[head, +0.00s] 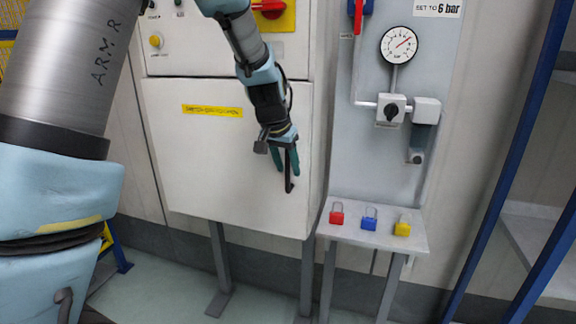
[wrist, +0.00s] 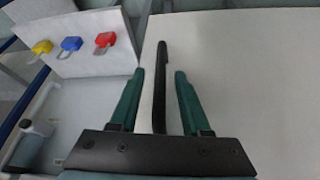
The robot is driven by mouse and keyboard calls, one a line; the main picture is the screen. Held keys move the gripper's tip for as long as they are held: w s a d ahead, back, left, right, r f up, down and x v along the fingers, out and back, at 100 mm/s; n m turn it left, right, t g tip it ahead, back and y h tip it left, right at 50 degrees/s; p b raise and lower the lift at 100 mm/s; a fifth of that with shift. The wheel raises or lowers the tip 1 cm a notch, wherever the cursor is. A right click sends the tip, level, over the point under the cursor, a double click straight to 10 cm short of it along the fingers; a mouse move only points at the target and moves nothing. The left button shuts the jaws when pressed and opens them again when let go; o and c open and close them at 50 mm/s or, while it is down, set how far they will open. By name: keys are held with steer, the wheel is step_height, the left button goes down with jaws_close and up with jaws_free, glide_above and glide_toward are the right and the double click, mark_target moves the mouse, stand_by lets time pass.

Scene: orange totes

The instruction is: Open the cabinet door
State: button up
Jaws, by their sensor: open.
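The cabinet door (head: 215,155) is a white panel with a yellow label, and it looks closed. Its black bar handle (head: 289,184) is upright near the door's right edge. In the wrist view the handle (wrist: 160,85) stands between the two green fingers, with a visible gap on each side. My gripper (head: 286,170) is open at the handle in the head view, and its fingers (wrist: 158,90) show in the wrist view. The fingers partly hide the handle in the head view.
Right of the cabinet, a small shelf (head: 350,233) holds a red padlock (head: 337,214), a blue padlock (head: 370,218) and a yellow padlock (head: 402,226). A gauge (head: 399,45) and valve (head: 391,110) are above it. A blue post (head: 505,150) stands at right.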

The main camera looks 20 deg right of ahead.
steer(key=shift+w+d+f, duration=0.1)
steer(key=shift+f, duration=0.25)
steer(key=shift+c, duration=0.2)
jaws_close()
stand_by(1.0)
